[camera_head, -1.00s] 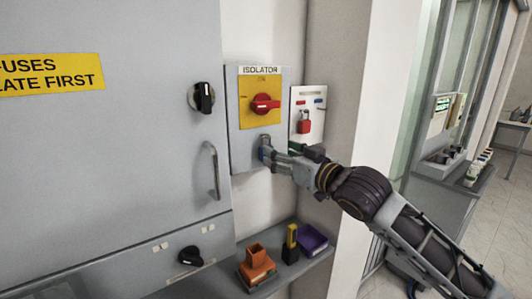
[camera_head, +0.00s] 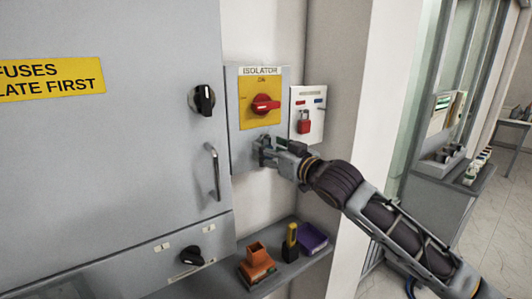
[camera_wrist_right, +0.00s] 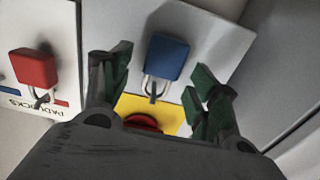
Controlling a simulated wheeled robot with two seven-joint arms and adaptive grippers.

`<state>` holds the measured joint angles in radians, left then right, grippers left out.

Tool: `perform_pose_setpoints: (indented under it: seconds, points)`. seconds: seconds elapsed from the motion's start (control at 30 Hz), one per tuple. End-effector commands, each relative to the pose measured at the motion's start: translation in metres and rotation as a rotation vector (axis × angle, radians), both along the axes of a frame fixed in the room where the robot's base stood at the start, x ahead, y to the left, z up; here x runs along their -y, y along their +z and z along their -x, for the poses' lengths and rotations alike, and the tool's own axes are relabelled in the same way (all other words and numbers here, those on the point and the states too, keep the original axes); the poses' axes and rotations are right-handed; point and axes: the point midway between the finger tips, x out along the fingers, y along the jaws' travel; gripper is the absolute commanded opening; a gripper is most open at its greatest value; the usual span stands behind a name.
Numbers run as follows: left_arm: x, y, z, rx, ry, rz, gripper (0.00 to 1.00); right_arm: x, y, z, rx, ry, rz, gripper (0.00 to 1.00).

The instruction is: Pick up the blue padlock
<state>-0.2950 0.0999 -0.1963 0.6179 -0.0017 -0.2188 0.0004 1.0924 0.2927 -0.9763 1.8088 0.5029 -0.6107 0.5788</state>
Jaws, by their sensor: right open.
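The blue padlock (camera_wrist_right: 167,57) hangs by its shackle on the grey isolator box (camera_wrist_right: 215,40) in the right wrist view, which shows the scene upside down. In the head view my gripper covers the padlock's place at the lower part of the box. My right gripper (camera_wrist_right: 161,70) is open, with one green-tipped finger on each side of the padlock and visible gaps between. In the head view the right gripper (camera_head: 262,150) reaches the box from the right. I cannot tell how far the fingertips are from the box face. My left gripper is not in view.
A red rotary handle (camera_head: 265,104) sits on the yellow plate above. A red padlock (camera_head: 304,122) hangs on the white board (camera_head: 318,98) to the right. A cabinet with a handle (camera_head: 214,172) stands left. A shelf (camera_head: 262,285) below holds an orange holder (camera_head: 257,264) and a purple tray (camera_head: 313,238).

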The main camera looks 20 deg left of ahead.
Motion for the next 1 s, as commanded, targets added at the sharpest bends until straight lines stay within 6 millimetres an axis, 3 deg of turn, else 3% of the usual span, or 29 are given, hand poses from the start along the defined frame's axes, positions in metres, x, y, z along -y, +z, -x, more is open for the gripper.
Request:
perform_pose_setpoints:
  seconds: [0.17, 0.57, 1.0]
  points:
    - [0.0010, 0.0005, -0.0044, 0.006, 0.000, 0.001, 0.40, 0.0002, -0.0001, 0.0000, 0.000, 0.000, 0.000, 0.61]
    - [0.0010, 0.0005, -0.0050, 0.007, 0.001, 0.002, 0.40, 0.0002, -0.0001, 0.0000, 0.000, 0.000, 0.000, 0.11]
    - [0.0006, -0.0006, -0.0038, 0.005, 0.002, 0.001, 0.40, 0.0001, 0.0064, 0.0002, 0.001, 0.000, -0.002, 0.09]
